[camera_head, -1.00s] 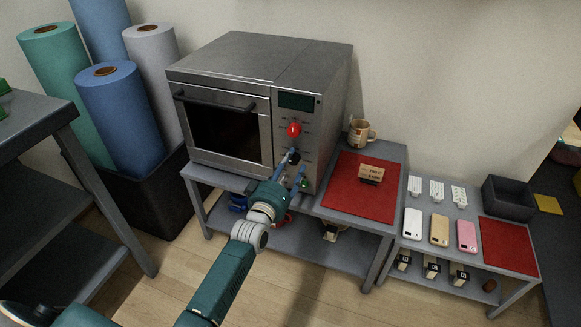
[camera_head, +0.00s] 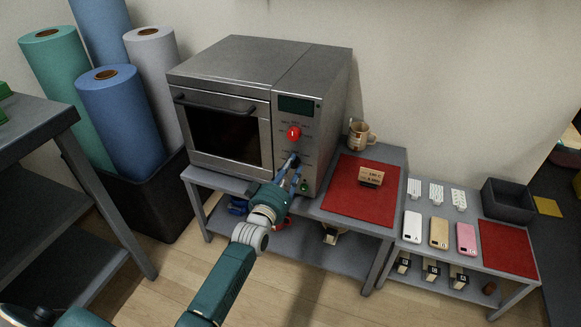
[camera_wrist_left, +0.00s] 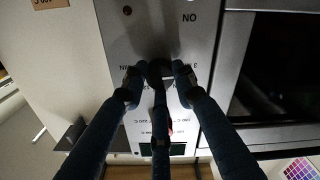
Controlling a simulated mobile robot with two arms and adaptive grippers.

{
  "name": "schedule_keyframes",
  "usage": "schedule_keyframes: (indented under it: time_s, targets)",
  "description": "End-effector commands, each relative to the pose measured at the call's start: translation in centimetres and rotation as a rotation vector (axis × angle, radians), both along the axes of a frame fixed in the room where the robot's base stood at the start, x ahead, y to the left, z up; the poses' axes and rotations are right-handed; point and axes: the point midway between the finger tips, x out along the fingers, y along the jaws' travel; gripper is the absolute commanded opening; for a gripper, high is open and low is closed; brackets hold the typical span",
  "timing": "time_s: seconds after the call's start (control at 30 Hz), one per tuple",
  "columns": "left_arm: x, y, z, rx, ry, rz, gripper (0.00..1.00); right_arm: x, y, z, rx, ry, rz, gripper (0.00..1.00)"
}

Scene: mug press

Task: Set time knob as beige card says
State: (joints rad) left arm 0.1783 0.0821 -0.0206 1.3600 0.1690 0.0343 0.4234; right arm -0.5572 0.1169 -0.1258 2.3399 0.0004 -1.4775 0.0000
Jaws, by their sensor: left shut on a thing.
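The steel oven (camera_head: 260,75) stands on a grey table. Its front panel has a red knob (camera_head: 295,133) and below it a black knob (camera_head: 293,159), with minute labels around the black one. My left gripper (camera_head: 289,168) is at the black knob. In the left wrist view its dark fingers close in around the black knob (camera_wrist_left: 158,68) and partly hide it. The gripper is shut on it. The knob's pointer cannot be made out. The beige card (camera_head: 371,176) stands on the red mat (camera_head: 350,205); its small print is hard to read. My right gripper is not in view.
A mug (camera_head: 360,135) stands behind the mat. A green button (camera_head: 304,184) sits low on the panel, close to my fingers. A lower table at right holds phones (camera_head: 439,232) and a dark bin (camera_head: 508,200). Fabric rolls (camera_head: 120,120) stand at left.

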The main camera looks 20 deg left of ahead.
Motion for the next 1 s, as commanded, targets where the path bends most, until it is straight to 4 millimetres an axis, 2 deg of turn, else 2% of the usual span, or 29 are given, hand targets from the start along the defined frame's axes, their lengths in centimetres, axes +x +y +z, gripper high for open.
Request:
schedule_keyframes:
  time_s: [0.5,0.7,1.0]
  targets:
    - [0.0,0.0,0.1,0.427,0.003,0.000,0.01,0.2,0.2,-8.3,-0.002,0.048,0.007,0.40]
    - [0.0,0.0,0.0,0.584,0.002,0.000,0.01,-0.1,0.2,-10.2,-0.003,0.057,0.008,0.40]
    - [0.0,0.0,-0.1,0.738,0.003,0.000,0.01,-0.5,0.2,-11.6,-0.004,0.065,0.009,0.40]
